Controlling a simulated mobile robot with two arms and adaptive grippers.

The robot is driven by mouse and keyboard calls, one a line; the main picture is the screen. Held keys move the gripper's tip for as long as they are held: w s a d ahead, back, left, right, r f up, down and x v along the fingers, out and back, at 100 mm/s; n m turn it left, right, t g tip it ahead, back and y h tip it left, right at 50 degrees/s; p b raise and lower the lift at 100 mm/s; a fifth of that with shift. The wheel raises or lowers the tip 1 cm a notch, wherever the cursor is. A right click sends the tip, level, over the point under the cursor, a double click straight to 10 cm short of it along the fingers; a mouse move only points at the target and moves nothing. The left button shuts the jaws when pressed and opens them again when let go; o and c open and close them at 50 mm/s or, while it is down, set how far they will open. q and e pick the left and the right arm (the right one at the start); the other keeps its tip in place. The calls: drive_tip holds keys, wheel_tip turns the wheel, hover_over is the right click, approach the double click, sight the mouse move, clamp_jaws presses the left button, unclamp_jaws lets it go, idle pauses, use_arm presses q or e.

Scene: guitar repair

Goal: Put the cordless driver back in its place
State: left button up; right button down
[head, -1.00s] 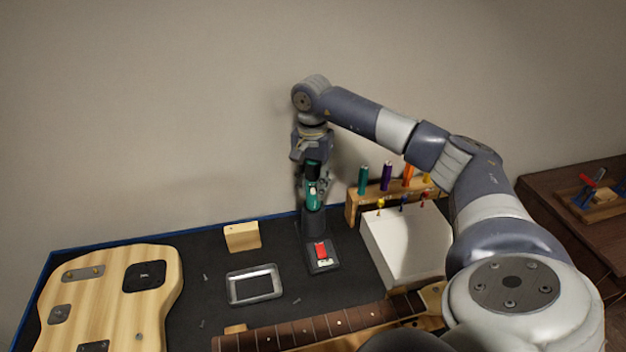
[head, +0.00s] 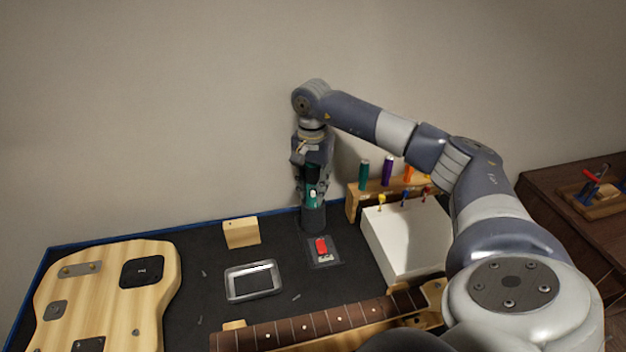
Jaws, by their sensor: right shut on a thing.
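The cordless driver (head: 311,193) is green and black and stands upright at the back of the dark mat. Its lower end is in or right over a dark cylindrical holder (head: 313,219); I cannot tell how deep it sits. My right gripper (head: 312,184) points down from above and is shut around the driver's upper part, hiding some of it. My left gripper is not in view.
A wooden rack (head: 356,202) with several coloured screwdrivers and a white box (head: 405,238) stand right of the holder. A wooden block (head: 241,234), metal tray (head: 253,281), guitar body (head: 110,285) and fretboard (head: 320,322) lie on the mat (head: 210,255). Loose screws lie near the tray.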

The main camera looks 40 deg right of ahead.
drive_tip(key=shift+f, duration=0.2)
drive_tip(key=c, duration=1.2)
unclamp_jaws()
drive_tip(key=shift+r, duration=0.1)
wheel_tip(320, 180, up, 12)
drive_tip(key=shift+a+f, duration=0.1)
